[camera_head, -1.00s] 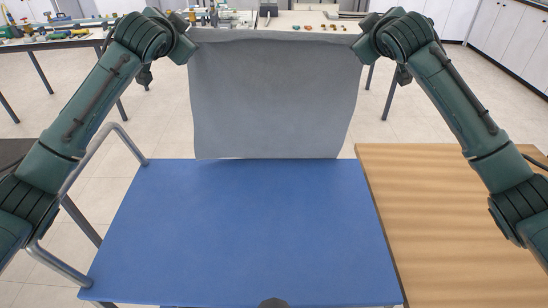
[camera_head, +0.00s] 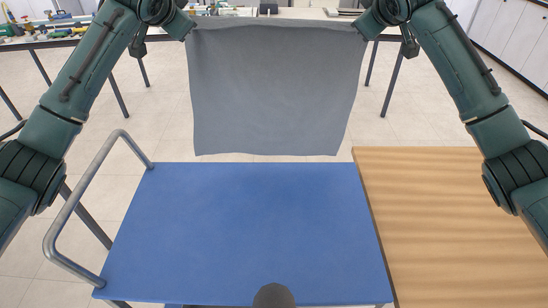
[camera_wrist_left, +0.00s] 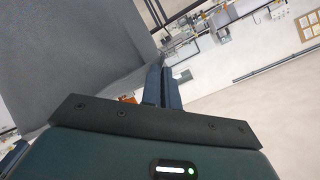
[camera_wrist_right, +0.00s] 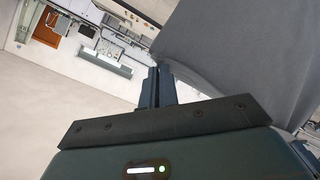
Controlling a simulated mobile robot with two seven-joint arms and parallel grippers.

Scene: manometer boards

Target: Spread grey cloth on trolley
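The grey cloth (camera_head: 275,90) hangs between my two grippers in the head view, spread out like a curtain, its lower edge in the air near the trolley's far edge. My left gripper (camera_head: 190,28) is shut on its upper left corner, and my right gripper (camera_head: 362,30) is shut on its upper right corner. The cloth also shows beside the closed fingers in the left wrist view (camera_wrist_left: 80,50) and in the right wrist view (camera_wrist_right: 230,50). The trolley (camera_head: 245,225) has a bare blue top and stands in front of me.
A grey tubular handle (camera_head: 75,205) rises at the trolley's left side. A wooden table (camera_head: 450,220) stands close along the trolley's right side. Benches with various items (camera_head: 60,35) stand at the back. Open tiled floor lies behind the trolley.

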